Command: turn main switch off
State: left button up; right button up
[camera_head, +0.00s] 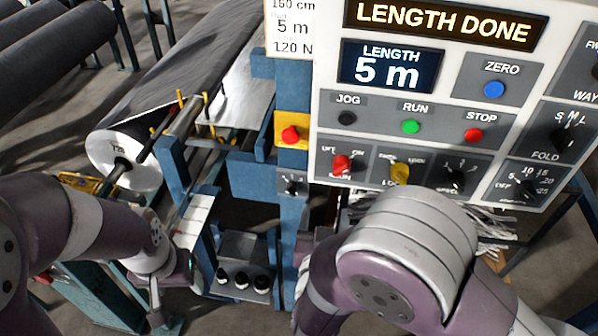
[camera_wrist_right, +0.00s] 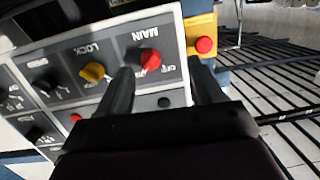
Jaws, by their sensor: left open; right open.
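The main switch is a red rotary knob (camera_head: 341,164) at the lower left of the white control panel, under the JOG button. In the right wrist view the red knob (camera_wrist_right: 150,60) sits beneath the upside-down MAIN label. My right gripper (camera_wrist_right: 161,68) is open, its two dark fingers either side of the knob with a gap; contact is not visible. I cannot tell clearly which mark the knob points to. In the head view my right forearm hides the right gripper. My left gripper (camera_head: 156,300) is low at the left, away from the panel.
A yellow lock knob (camera_head: 400,173) is right of the main switch. A red button on a yellow plate (camera_head: 291,135) is to its left. The display (camera_head: 390,67) reads LENGTH 5 m, under a LENGTH DONE sign (camera_head: 445,24). A large grey roll (camera_head: 125,160) lies left.

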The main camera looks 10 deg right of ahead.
aim_at(341, 174)
jog(key=shift+t+h, duration=0.7)
jog(key=p+x, duration=0.1)
jog(key=x, duration=0.2)
jog(key=d+r+p+x, duration=0.1)
jog(key=x, duration=0.3)
jog(key=d+p+x, duration=0.1)
jog(key=x, duration=0.3)
jog(key=shift+s+r, duration=0.2)
jog(key=shift+s, duration=0.15)
jog(key=shift+w+d, duration=0.15)
jog(key=shift+w, duration=0.1)
pick_arm(q)
jog(key=r, duration=0.3)
jog(key=shift+d+r, duration=0.35)
jog(key=shift+d, duration=0.05)
jog(key=shift+a, duration=0.1)
